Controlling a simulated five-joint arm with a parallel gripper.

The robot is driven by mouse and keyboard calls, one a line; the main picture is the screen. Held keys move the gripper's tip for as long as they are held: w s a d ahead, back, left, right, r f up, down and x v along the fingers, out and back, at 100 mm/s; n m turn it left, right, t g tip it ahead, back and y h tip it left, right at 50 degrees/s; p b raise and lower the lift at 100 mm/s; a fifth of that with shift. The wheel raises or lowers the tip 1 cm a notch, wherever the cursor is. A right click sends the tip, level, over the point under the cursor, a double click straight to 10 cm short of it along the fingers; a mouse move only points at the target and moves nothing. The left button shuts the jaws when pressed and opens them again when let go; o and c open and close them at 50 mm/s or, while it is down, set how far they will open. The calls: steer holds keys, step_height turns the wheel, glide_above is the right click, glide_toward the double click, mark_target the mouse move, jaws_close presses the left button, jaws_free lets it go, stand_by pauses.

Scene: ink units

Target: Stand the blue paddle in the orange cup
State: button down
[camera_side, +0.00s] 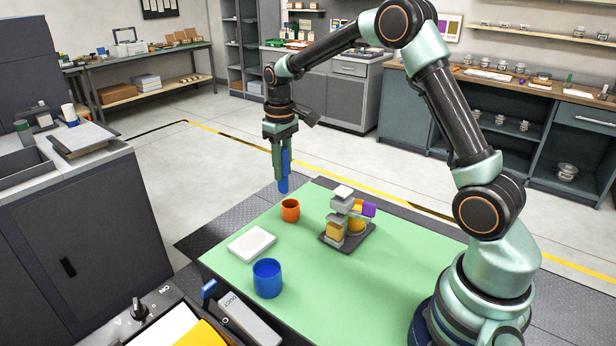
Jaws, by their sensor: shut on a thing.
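My gripper (281,150) is shut on the blue paddle (284,184), which hangs roughly upright below the fingers. Part of the paddle is hidden by the fingers. The orange cup (290,211) stands upright on the green mat (330,290) near its far left edge. In the picture the paddle's lower end is above and slightly left of the cup's rim, apart from it. How far the paddle is from the cup in depth I cannot tell.
A blue cup (267,279) stands at the mat's near left. A white square plate (251,244) lies between the two cups. Right of the orange cup is a dark tray (349,243) with stacked grey, yellow and purple pieces.

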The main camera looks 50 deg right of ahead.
steer(key=shift+s+d+f, duration=0.1)
steer(key=shift+d+f, duration=0.25)
steer(key=shift+f, duration=0.85)
steer(key=shift+d+f, duration=0.35)
steer(key=shift+f, duration=0.85)
steer(key=shift+s+d+f, duration=0.1)
steer(key=shift+d+f, duration=0.25)
steer(key=shift+f, duration=0.85)
steer(key=shift+w, duration=0.1)
steer(key=c, duration=0.6)
jaws_free()
step_height(320, 180, up, 12)
